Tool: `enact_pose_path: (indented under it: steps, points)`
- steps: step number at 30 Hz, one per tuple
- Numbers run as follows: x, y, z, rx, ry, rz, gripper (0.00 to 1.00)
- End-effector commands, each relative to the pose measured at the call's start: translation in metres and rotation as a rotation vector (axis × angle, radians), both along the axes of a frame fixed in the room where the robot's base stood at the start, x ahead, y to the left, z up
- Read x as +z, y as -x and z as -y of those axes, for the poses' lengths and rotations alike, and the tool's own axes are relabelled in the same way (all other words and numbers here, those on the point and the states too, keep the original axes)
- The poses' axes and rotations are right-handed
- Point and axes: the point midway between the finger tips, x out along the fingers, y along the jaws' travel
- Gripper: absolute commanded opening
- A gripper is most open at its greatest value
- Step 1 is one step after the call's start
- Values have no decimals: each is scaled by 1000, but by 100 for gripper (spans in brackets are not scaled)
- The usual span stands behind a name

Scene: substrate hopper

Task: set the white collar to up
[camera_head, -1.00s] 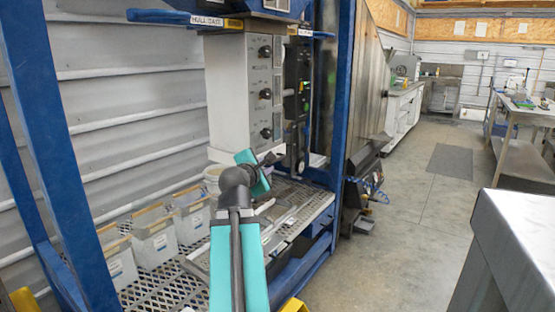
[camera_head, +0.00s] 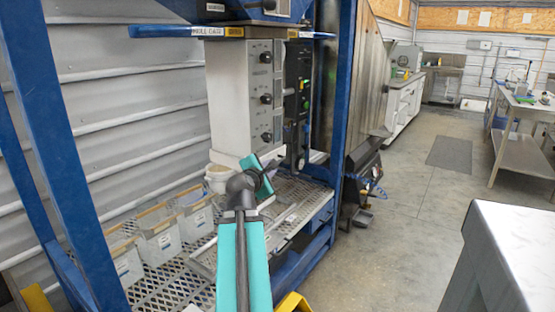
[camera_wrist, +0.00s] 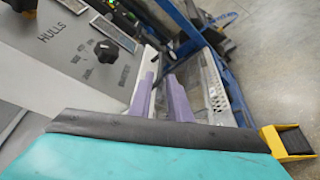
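I cannot pick out the white collar with certainty. In the head view the fingers are mostly hidden by my wrist. The wrist view shows the cabinet panel with the word HULLS and a black knob (camera_wrist: 106,51) left of the fingers.
Several white bins (camera_head: 160,235) stand on the mesh deck (camera_head: 170,284) at left. Blue frame posts (camera_head: 58,150) rise at left and behind the cabinet. A grey-topped block (camera_head: 510,240) is at right front. The aisle floor (camera_head: 400,200) is clear.

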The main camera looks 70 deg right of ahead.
Motion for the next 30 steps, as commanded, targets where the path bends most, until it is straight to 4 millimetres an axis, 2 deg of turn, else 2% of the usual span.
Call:
enact_pose_path:
  steps: [30]
  points:
    - [2, 2, 16, -14, 6, -2, 17]
